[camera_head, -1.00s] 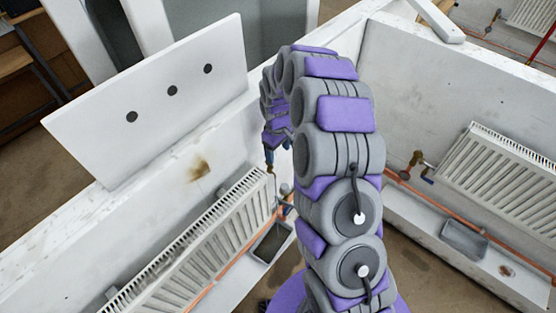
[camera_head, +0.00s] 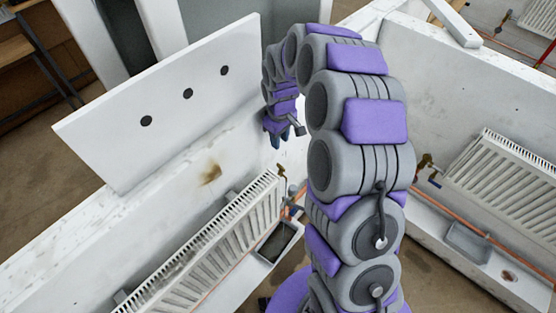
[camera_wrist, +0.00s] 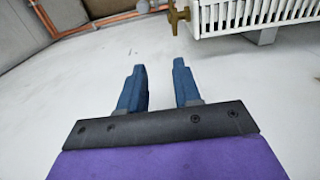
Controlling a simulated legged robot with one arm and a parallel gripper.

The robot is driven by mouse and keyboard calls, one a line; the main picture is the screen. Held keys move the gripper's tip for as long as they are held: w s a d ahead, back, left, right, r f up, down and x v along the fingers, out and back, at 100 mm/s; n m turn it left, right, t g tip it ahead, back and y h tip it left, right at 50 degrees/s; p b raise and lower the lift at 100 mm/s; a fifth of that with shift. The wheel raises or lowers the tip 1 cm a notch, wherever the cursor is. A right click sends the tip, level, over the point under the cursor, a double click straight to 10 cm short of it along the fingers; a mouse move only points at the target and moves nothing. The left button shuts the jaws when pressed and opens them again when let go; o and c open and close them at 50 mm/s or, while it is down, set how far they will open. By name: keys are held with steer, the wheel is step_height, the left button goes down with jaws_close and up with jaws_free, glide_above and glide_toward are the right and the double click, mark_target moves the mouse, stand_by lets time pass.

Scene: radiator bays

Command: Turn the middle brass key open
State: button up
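A small brass key (camera_head: 282,172) stands at the upper right end of the near radiator (camera_head: 205,245). It also shows at the top of the wrist view (camera_wrist: 178,17), beside the white radiator's end. My gripper (camera_head: 278,138) is above that key in the head view and apart from it. In the wrist view my two blue fingers (camera_wrist: 159,65) are spread with an empty gap. The key lies beyond the fingertips, a little right of the gap. Another brass key (camera_head: 425,162) is at the right bay's radiator (camera_head: 510,185). I cannot tell which way the keys are turned.
A white panel with three dark holes (camera_head: 150,95) stands at left. Low white walls (camera_head: 440,75) separate the bays. A grey tray (camera_head: 278,243) sits below the near radiator's end, another (camera_head: 467,240) in the right bay. Copper pipes (camera_head: 455,212) run along the walls.

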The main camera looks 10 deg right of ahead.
step_height(320, 180, up, 12)
steer(key=p, duration=0.2)
stand_by(1.3)
steer(key=shift+s+f, duration=0.1)
stand_by(0.4)
step_height(320, 180, up, 17)
steer(key=b, duration=0.2)
steer(key=shift+a+b, duration=0.15)
steer(key=shift+b, duration=0.15)
steer(key=shift+c, duration=0.5)
